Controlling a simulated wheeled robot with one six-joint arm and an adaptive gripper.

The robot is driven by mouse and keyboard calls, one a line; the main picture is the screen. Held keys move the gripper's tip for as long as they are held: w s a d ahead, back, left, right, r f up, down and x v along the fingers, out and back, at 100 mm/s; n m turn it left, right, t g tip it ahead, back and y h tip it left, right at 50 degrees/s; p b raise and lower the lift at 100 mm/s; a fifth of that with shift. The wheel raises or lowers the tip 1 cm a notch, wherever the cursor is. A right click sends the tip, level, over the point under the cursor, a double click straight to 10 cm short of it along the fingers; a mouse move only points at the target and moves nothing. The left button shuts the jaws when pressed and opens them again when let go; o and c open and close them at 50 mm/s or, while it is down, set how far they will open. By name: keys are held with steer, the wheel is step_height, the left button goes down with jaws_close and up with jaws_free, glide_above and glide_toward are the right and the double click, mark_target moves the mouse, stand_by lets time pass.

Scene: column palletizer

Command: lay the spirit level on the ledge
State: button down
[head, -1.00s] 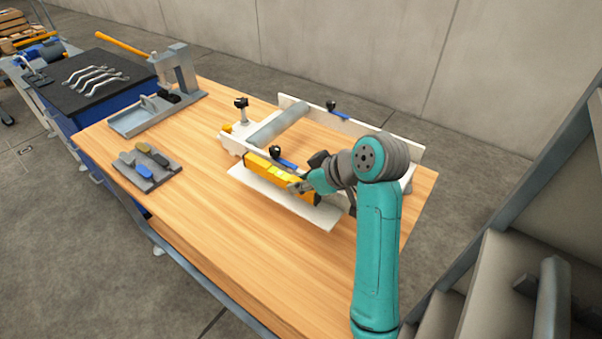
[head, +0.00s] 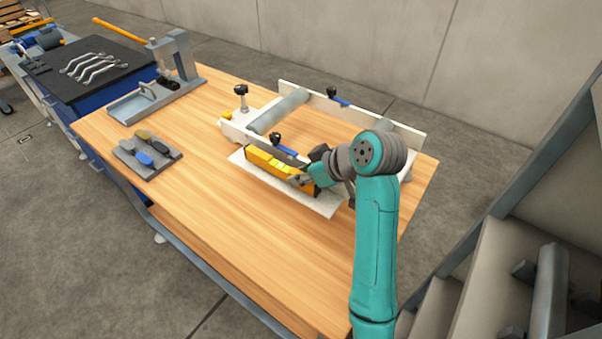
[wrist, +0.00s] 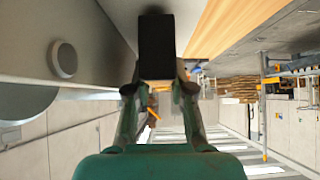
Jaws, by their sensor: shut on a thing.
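The spirit level (head: 262,161) is a long yellow bar with a dark far-right end. It lies lengthwise over the white ledge (head: 321,205), which sticks out along the near side of the white frame. My gripper (head: 303,180) is shut on the level near its right end. Whether the level touches the ledge or hangs just above it, I cannot tell. In the wrist view, the level's black end (wrist: 157,45) shows beyond my fingers, with a grey wall of the frame close on the left.
The white frame (head: 353,112) with grey rollers and black knobs stands right behind the level. A tray of coloured-handled tools (head: 147,155) and a grey press (head: 170,75) are on the left of the wooden table (head: 215,210). The table's front is clear.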

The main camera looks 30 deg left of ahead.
steer(key=shift+f, duration=0.3)
steer(key=c, duration=0.9)
jaws_free()
steer(key=shift+c, duration=0.2)
steer(key=v, duration=0.6)
steer(key=shift+d+r, duration=0.1)
steer(key=shift+r, duration=0.05)
steer(key=shift+d+r, duration=0.4)
steer(key=shift+d, duration=0.05)
steer(key=shift+s, duration=0.15)
